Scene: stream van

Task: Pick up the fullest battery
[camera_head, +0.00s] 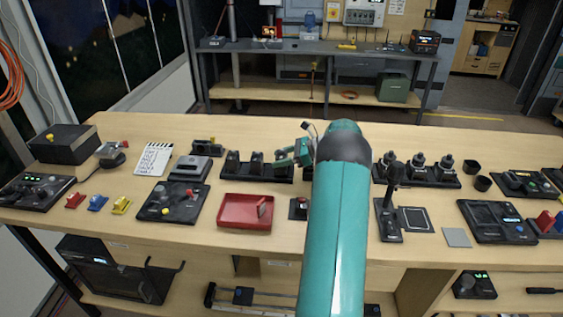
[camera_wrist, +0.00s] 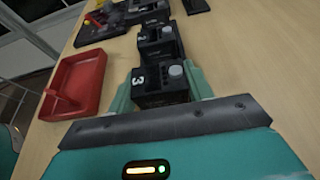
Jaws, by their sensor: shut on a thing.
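A black battery marked 3 (camera_wrist: 150,94), with a grey knob on top, sits between the teal fingers of my gripper (camera_wrist: 163,88) in the wrist view. My gripper is shut on it. Two more black batteries line up beyond it, a near one (camera_wrist: 160,46) and a farther one (camera_wrist: 148,8). In the head view my gripper (camera_head: 291,158) is at the right end of the dark battery rack (camera_head: 250,178); two batteries, one at left (camera_head: 232,162) and one beside it (camera_head: 257,162), stand there. My arm hides part of this area. I cannot read any charge level or tell whether the held battery is raised.
A red tray (camera_head: 231,219) holding a red-handled item lies in front of the rack. A dark stand with an upright post (camera_head: 389,195) is right of my arm. Other devices crowd the wooden table (camera_head: 330,262); its front edge is mostly bare.

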